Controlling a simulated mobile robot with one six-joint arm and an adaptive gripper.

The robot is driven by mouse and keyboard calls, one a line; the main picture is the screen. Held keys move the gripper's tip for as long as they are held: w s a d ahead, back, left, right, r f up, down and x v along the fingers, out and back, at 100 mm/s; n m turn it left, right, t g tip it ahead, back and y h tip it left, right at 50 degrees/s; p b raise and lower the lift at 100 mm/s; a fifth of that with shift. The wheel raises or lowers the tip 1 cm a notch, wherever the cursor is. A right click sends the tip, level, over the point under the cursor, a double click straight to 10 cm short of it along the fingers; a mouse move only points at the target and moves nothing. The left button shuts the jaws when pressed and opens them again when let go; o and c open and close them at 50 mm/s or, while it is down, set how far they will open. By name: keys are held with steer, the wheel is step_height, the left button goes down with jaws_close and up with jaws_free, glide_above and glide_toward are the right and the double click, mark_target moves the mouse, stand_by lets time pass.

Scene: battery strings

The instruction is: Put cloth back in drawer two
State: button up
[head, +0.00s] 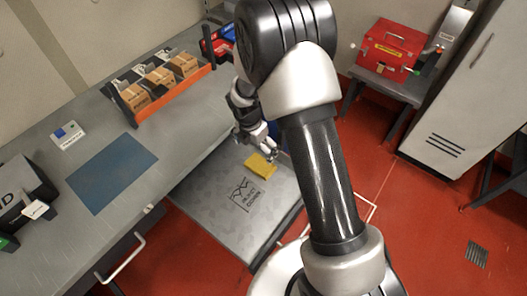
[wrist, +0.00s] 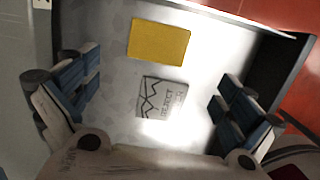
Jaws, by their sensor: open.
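A folded yellow cloth (head: 260,166) lies flat on the grey floor of what looks like a pulled-out drawer (head: 213,186) beside the bench. In the wrist view the cloth (wrist: 158,42) lies flat toward the top, beyond a grey mark with a zigzag line and lettering (wrist: 161,98). My gripper (head: 270,152) is close to the cloth, by its far side in the head view. In the wrist view my gripper (wrist: 160,82) is open, its blue-padded fingers wide apart with nothing between them. The drawer's number is not legible.
The grey bench (head: 60,212) carries a blue mat (head: 112,172), an orange-fronted rack of boxes (head: 165,92) and a dark device (head: 22,195). A red toolbox (head: 393,50) stands on a side table. A white handle (head: 126,258) juts from the bench front.

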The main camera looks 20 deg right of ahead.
steer(key=s+d+r+m+t, duration=0.1)
steer(key=s+r+m, duration=0.4)
steer(key=r, duration=0.6)
steer(key=s+d+r+m+t, duration=0.1)
steer(key=s+r+m, duration=0.2)
steer(key=r+m, duration=0.55)
steer(key=s+r+m, duration=0.5)
steer(key=s, duration=0.4)
steer(key=s+a+r+m+t+y, duration=0.1)
steer(key=s+r+m, duration=0.5)
steer(key=s, duration=0.4)
steer(key=shift+t, duration=0.3)
steer(key=shift+m, duration=0.25)
